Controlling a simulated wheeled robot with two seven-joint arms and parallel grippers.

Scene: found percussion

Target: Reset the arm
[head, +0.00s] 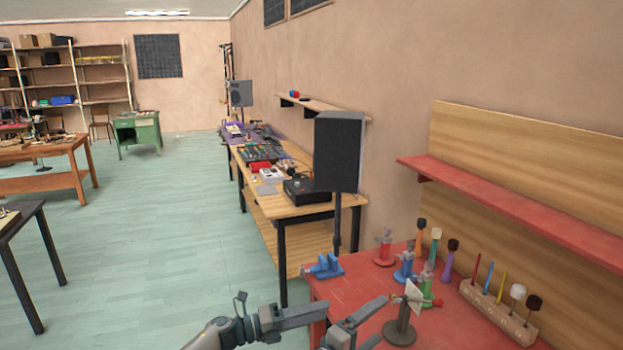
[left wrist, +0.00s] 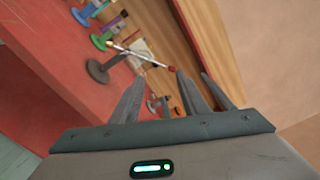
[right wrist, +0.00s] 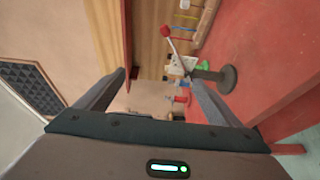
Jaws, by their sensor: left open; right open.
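My left gripper (head: 322,313) is open and empty, low in the head view beside the front left of the red table (head: 365,285). Its spread fingers also show in the left wrist view (left wrist: 172,78). My right gripper (head: 383,318) is open, closer to a dark round-based stand (head: 402,325) with a pale plate. A red-tipped stick (head: 425,301) crosses at that plate; its exact support is unclear. The right wrist view shows the open fingers (right wrist: 156,75) with the stick (right wrist: 176,48) beyond them, not between them.
A blue vise (head: 325,266), colored clamps (head: 405,266) and a wooden mallet block (head: 495,312) stand on the red table. A red shelf (head: 510,205) overhangs its back. A black speaker (head: 340,150) stands beyond. The green floor at left (head: 150,270) is clear.

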